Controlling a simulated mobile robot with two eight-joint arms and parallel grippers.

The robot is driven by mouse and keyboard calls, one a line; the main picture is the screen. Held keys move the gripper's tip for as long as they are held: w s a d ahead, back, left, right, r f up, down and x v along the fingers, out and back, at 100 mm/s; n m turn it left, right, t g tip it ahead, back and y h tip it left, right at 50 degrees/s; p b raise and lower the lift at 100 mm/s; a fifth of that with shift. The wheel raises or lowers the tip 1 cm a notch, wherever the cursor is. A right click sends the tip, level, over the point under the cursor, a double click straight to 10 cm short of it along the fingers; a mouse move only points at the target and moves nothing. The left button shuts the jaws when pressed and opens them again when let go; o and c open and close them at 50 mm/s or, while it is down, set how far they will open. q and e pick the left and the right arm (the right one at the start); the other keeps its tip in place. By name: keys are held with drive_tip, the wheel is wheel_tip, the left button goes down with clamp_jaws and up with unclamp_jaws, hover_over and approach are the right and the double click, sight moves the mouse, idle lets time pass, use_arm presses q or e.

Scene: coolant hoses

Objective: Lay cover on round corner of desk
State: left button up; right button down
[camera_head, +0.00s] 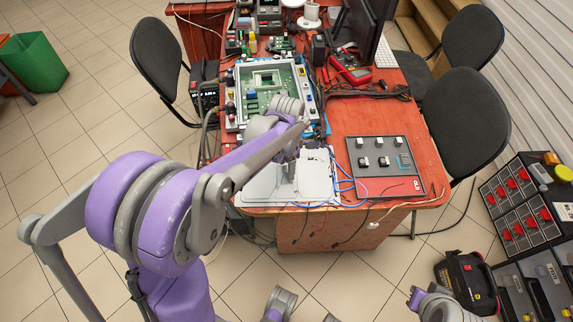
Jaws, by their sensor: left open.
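A flat pale grey-white panel, which looks like the cover (316,178), lies at the front left part of the red desk (362,118). It reaches over the rounded front left corner, and that corner is largely hidden under it. My left arm comes in from the left. Its gripper (293,158) is open above the panel. The fingertips are small and partly hidden by my arm, so I cannot tell if they touch the panel. My right gripper cannot be made out; only parts of my body show at the bottom edge.
An open case with a green circuit board (264,84) stands behind the panel. A dark control board (384,168) lies to the right, with blue wires between. A red multimeter (350,69) lies farther back. Chairs (466,122) flank the desk. Cables hang over the front edge.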

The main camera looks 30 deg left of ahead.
sight(286, 169)
use_arm(q)
wheel_tip(286, 169, up, 12)
drive_tip(key=p, duration=0.2)
drive_tip(key=s+d+f+n+t, duration=0.2)
drive_tip(key=s+d+n, duration=0.1)
drive_tip(key=s, duration=0.5)
drive_tip(key=s+d+f+n+t, duration=0.3)
drive_tip(key=s+n, duration=0.1)
drive_tip(key=s, duration=0.5)
drive_tip(key=shift+d+f, duration=0.35)
drive_tip(key=shift+d, duration=0.05)
